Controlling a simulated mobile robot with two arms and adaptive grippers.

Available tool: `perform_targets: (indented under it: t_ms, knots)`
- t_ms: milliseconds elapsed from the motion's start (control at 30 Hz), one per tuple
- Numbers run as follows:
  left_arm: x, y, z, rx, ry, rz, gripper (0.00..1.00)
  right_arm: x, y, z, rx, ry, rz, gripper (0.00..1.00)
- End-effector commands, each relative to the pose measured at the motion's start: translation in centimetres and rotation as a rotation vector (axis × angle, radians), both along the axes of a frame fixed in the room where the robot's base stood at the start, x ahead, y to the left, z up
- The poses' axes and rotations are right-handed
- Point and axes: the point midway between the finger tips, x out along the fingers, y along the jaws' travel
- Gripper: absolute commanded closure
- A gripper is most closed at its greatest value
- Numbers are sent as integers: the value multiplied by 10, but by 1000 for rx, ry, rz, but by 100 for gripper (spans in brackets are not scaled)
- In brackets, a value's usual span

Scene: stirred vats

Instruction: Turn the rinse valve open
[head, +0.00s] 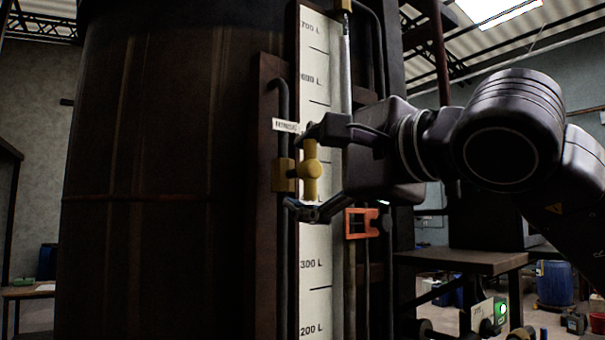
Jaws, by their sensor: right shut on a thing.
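The rinse valve (284,175) is a yellow brass body on a dark vertical pipe at the front of the big vat. Its yellow T-shaped handle (310,182) stands about upright. My right gripper (304,171) comes in from the right, with one dark finger at the handle's upper end and the other at its lower end. It is shut on the handle. A small white label (285,126), partly hidden by the upper finger, sits above the valve. My left gripper is not in view.
A white litre scale (314,270) runs vertically behind the valve. The dark vat (165,180) fills the left. A bench (460,262) and blue barrel (554,283) stand at right.

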Motion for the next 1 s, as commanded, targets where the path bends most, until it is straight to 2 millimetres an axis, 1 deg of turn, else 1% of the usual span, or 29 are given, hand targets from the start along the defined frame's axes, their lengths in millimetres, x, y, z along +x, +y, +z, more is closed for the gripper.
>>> perform_targets:
  t_ms: [467,500,667,700,1000]
  knots:
    - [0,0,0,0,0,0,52,-1,1,-2,-19,-11,2,59]
    - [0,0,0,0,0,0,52,-1,1,-2,-19,-11,2,34]
    - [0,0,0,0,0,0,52,-1,1,-1,-17,-10,1,16]
    - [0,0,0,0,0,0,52,0,1,-1,-17,-10,1,13]
    - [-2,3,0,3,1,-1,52,-1,-1,0,-14,-9,0,13]
